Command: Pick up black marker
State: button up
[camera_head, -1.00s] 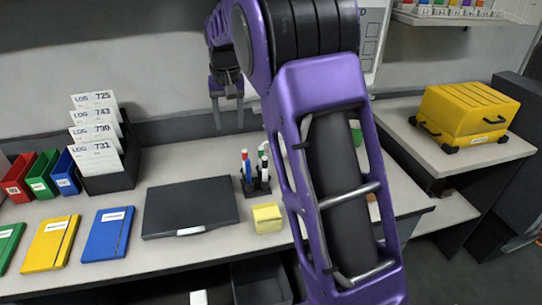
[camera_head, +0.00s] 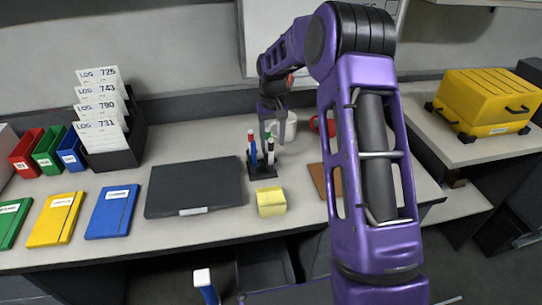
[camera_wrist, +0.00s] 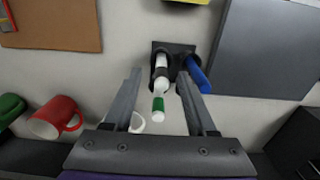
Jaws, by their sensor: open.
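A small dark marker holder (camera_head: 262,169) stands on the desk with several markers upright in it, and it also shows in the wrist view (camera_wrist: 174,47). A red-topped marker (camera_head: 251,135), a blue marker (camera_head: 253,154) and a green-topped marker (camera_head: 268,137) show in the head view. In the wrist view, a white marker with a dark band (camera_wrist: 162,70), a green-banded white end (camera_wrist: 158,105) and a blue marker (camera_wrist: 199,77) show. I cannot tell for sure which is black. My gripper (camera_head: 273,122) is open above the holder, its fingers (camera_wrist: 158,76) either side of the white markers, apparently empty.
A black closed case (camera_head: 194,186) lies left of the holder, with yellow sticky notes (camera_head: 271,202) in front. A white mug (camera_head: 287,124) and red mug (camera_wrist: 58,118) stand behind. A brown board (camera_wrist: 55,22) lies to the holder's right in the head view.

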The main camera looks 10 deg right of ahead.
aim_at(271, 154)
notch_tip(271, 154, down, 6)
jog(key=shift+w+a+f, duration=0.15)
jog(key=shift+f, duration=0.05)
grip_shut()
dwell(0.4)
